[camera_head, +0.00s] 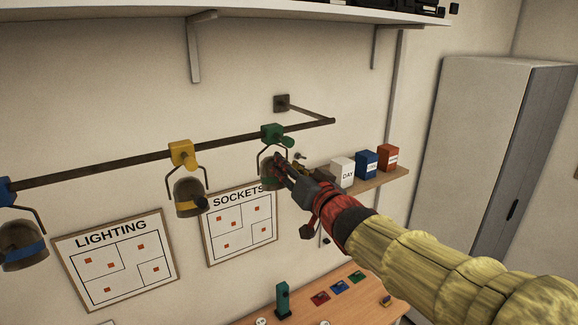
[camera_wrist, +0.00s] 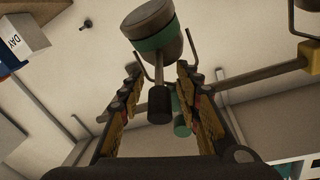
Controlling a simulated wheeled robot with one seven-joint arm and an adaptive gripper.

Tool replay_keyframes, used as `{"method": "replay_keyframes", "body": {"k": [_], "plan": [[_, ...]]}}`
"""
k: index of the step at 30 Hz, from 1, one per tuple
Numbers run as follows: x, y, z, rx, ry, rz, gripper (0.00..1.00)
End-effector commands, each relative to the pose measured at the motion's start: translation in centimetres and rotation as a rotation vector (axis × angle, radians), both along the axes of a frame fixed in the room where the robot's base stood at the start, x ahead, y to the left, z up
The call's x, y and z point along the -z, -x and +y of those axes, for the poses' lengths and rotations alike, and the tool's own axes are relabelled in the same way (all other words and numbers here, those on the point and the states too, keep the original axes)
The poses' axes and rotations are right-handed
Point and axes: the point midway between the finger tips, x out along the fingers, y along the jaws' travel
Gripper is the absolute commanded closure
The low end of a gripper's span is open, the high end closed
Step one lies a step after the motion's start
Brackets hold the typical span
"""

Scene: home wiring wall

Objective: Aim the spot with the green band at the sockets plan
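The spot with the green band (camera_wrist: 160,43) hangs in its fork below a green clamp (camera_head: 272,134) near the right end of the wall rail. In the head view its lamp body is partly hidden behind my gripper (camera_head: 282,168). In the wrist view its short rear handle with a dark knob (camera_wrist: 159,105) shows between the two fingers of my gripper (camera_wrist: 158,72). The fingers are apart, with a gap on both sides of the knob. The sockets plan (camera_head: 240,224) is on the wall below and to the left of this spot.
A yellow-clamped spot (camera_head: 190,197) and a blue-banded spot (camera_head: 22,245) hang further left on the rail (camera_head: 105,164). The lighting plan (camera_head: 115,260) is below them. A small shelf (camera_head: 385,182) with white, blue and red boxes is behind my gripper, to the right.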

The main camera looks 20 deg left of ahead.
Motion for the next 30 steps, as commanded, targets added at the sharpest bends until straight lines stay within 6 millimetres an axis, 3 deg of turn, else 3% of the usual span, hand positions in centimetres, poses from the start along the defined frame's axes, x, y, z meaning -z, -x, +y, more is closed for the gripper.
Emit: {"method": "replay_keyframes", "body": {"k": [5, 22, 30], "plan": [[0.04, 0.0, -0.01, 0.0, 0.0, 0.0, 0.68], [0.04, 0.02, -0.03, 0.0, 0.0, 0.0, 1.0], [0.04, 0.02, -0.03, 0.0, 0.0, 0.0, 1.0]]}}
